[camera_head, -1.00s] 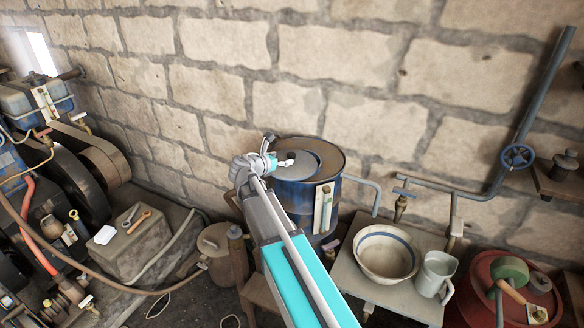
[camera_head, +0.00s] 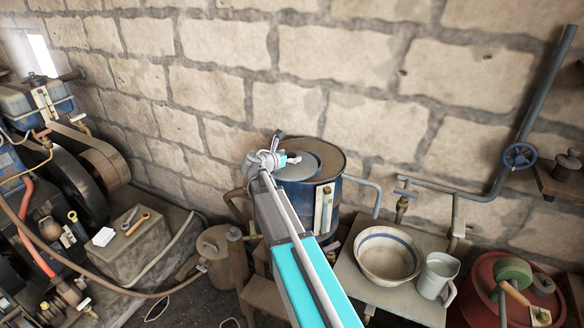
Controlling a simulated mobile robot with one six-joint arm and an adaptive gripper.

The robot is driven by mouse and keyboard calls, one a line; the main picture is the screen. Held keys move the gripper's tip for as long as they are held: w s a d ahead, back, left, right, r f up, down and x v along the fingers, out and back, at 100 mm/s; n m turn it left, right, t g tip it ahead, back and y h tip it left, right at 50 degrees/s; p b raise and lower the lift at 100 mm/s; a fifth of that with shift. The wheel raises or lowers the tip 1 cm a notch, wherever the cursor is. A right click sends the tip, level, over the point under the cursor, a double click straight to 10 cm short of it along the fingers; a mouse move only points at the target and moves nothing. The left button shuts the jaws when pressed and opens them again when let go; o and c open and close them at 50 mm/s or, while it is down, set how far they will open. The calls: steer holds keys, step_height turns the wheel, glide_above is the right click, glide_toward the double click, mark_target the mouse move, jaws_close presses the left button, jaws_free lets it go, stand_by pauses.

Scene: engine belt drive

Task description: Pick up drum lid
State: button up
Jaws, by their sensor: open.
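The blue drum (camera_head: 304,205) stands against the stone wall behind my arm. Its grey round lid (camera_head: 318,160) lies on top, inside a rusty rim. My gripper (camera_head: 293,159) is over the left part of the lid, small in view. It is open, and nothing shows between its fingers. I cannot tell whether it touches the lid. My arm hides the drum's lower left side and part of the lid's near left edge.
A bowl (camera_head: 388,256) and a metal jug (camera_head: 436,276) stand on a small table (camera_head: 392,300) to the right. A pipe with a blue valve wheel (camera_head: 518,156) runs along the wall. The engine's belt (camera_head: 88,150) is at far left.

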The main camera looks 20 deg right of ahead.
steer(key=shift+w+d+f, duration=0.15)
steer(key=shift+w+d, duration=0.1)
steer(key=shift+d, duration=0.15)
jaws_close()
stand_by(0.5)
